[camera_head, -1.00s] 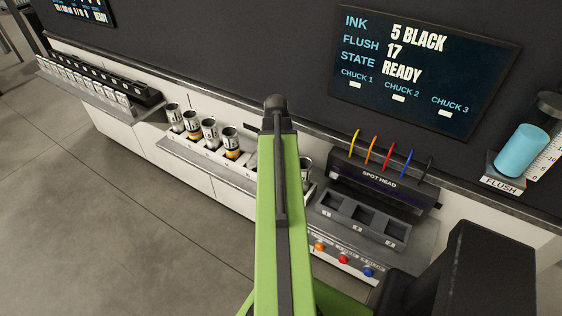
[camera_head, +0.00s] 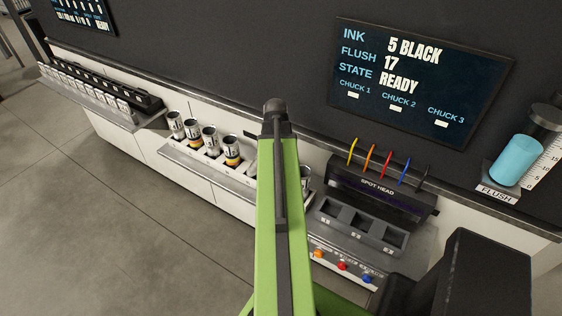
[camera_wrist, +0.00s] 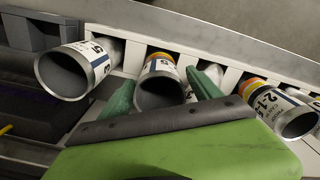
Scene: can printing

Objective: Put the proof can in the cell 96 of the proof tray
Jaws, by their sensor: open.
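Several open-topped cans with white, orange and black labels stand in a white rack (camera_head: 205,172) left of my arm in the head view. I cannot tell which is the proof can. In the wrist view, my gripper (camera_wrist: 162,90) is open, with one green finger on each side of a middle can (camera_wrist: 160,88). No grip on it shows. Another can (camera_wrist: 75,70) is to the left and one with an orange band (camera_wrist: 280,106) to the right. My gripper is hidden in the head view. A long tray (camera_head: 100,92) with several labelled white items is at the far left; its cell numbers are unreadable.
The spot head machine (camera_head: 375,190) with dark empty pockets and coloured buttons stands right of my arm. A wall screen (camera_head: 420,80) reads 5 BLACK, flush 17, READY. A blue flush cylinder (camera_head: 516,160) is at the right. The floor at left is clear.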

